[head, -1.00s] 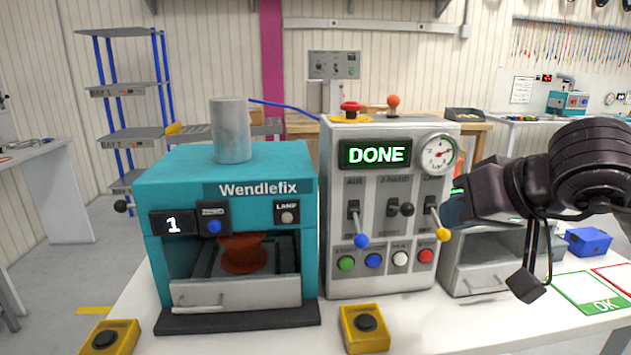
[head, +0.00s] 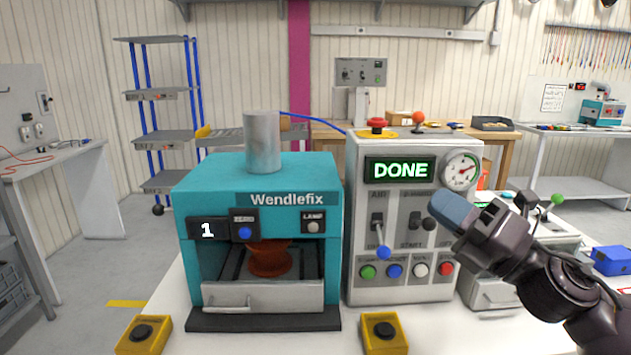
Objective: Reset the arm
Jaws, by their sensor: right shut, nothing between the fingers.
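My right gripper (head: 447,214) is shut and empty. The panel's display (head: 400,169) reads DONE in green. A lever with a blue knob (head: 383,252) points down at the panel's left. The teal Wendlefix press (head: 200,265) stands left of the panel, with a red-orange reel (head: 269,262) inside. Its counter (head: 207,230) shows 1. My left gripper is not in view.
Two yellow boxes with black buttons, a left one (head: 154,322) and a right one (head: 371,347), sit at the table's front. A blue bin (head: 610,260) lies at the far right. A red button (head: 377,123) and an orange ball knob (head: 418,118) top the panel.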

